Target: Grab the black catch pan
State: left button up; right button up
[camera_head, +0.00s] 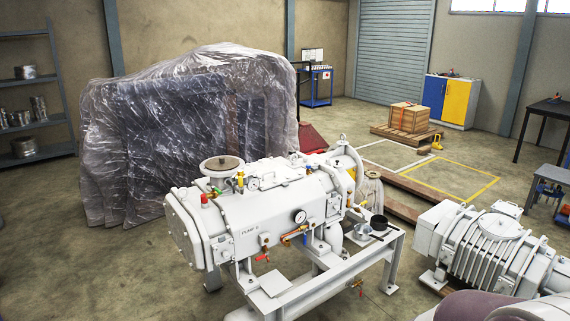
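A small black round container (379,223), which may be the black catch pan, stands on the right end of the white pump frame. A dark flat piece (383,236) shows just below it, and I cannot tell whether it is a separate pan. A small grey pot (362,230) sits beside them on the left. The white pump (260,215) labelled "PUMP" stands to their left on the same frame (345,272). Neither of my grippers is in view.
A second white ribbed machine (480,245) stands at the right. A plastic-wrapped bulk (185,130) stands behind the pump. A rounded purple-grey shape fills the bottom right corner. Open floor (150,275) lies at the front left, and a yellow-marked area (450,175) lies behind.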

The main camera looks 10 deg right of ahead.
aim_at(379, 222)
jog(key=i+l+z, duration=0.2)
jog(key=i+z, duration=0.3)
jog(key=i+j+z, duration=0.1)
jog(key=i+z, duration=0.35)
jog(key=i, duration=0.25)
jog(key=i+j+z, duration=0.25)
jog(key=i+z, duration=0.65)
jog(key=i, duration=1.45)
jog(key=i+j+u, duration=0.15)
jog(key=i+u, duration=0.65)
jog(key=i+l+u, duration=0.2)
jog(key=i+u, duration=0.2)
jog(key=i, duration=0.15)
